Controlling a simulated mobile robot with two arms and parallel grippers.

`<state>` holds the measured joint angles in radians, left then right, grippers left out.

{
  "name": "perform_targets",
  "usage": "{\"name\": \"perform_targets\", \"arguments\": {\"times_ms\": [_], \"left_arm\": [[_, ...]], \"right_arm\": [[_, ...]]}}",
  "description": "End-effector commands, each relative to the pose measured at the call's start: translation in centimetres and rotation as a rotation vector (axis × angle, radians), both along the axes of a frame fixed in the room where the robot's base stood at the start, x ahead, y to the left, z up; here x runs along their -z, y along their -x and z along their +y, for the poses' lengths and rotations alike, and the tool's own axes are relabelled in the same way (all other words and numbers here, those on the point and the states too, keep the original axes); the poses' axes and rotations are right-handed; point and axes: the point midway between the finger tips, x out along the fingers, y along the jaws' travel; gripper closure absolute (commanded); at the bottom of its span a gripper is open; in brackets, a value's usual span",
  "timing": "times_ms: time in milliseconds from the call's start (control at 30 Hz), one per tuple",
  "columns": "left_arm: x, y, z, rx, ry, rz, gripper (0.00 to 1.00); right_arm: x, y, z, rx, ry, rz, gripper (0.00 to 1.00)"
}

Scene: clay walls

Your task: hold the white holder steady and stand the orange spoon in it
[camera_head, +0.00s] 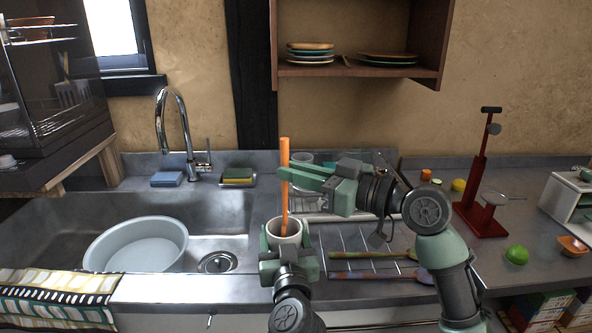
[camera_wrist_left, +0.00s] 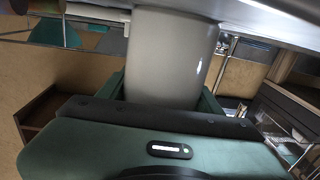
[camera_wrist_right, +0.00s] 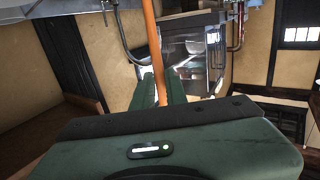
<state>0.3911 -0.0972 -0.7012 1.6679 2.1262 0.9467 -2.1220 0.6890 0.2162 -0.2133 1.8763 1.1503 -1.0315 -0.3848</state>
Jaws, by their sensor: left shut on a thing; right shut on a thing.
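The white holder (camera_head: 284,233) is a small cup at the front edge of the sink counter in the head view. My left gripper (camera_head: 284,250) is shut on it, with a finger on each side. The holder fills the top of the left wrist view (camera_wrist_left: 170,55). The orange spoon (camera_head: 284,170) is upright, its lower end inside the holder's mouth; whether it touches the bottom is hidden. My right gripper (camera_head: 287,178) is shut on the spoon's shaft above the holder. The shaft also shows between the fingers in the right wrist view (camera_wrist_right: 153,50).
A sink with a pale round basin (camera_head: 136,246) lies to the left. A wire drying rack (camera_head: 350,240) with spoons (camera_head: 375,255) lies to the right. A red stand (camera_head: 482,185) and a lime (camera_head: 516,254) are farther right. A faucet (camera_head: 180,135) stands behind the sink.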

Motion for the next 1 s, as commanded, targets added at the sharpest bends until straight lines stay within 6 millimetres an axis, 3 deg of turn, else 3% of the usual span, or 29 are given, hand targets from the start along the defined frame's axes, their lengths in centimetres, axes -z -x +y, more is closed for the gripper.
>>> {"name": "perform_targets", "arguments": {"times_ms": [67,100,167,200,567,767,1000], "left_arm": [[0.0,0.0,0.0,0.000,0.001,0.001,0.97],[0.0,0.0,0.0,0.000,0.001,0.001,0.97],[0.0,0.0,0.0,0.000,0.001,0.001,0.97],[0.0,0.0,0.0,0.000,0.001,0.001,0.97],[0.1,0.0,0.0,0.000,0.001,0.001,0.97],[0.1,0.0,0.0,0.000,0.000,0.001,0.97],[0.1,0.0,0.0,0.000,0.000,0.001,0.97]], "right_arm": [[0.0,0.0,0.0,0.000,0.000,0.000,1.00],[0.0,0.0,0.0,0.000,0.000,0.000,0.81],[0.0,0.0,0.0,0.000,0.000,0.000,0.65],[0.0,0.0,0.0,0.000,0.000,0.000,0.61],[0.0,0.1,-0.3,0.001,0.001,0.001,0.61],[0.1,1.8,-2.9,0.003,0.004,0.001,0.61],[0.0,4.6,-7.2,0.004,0.003,0.001,0.61]]}}
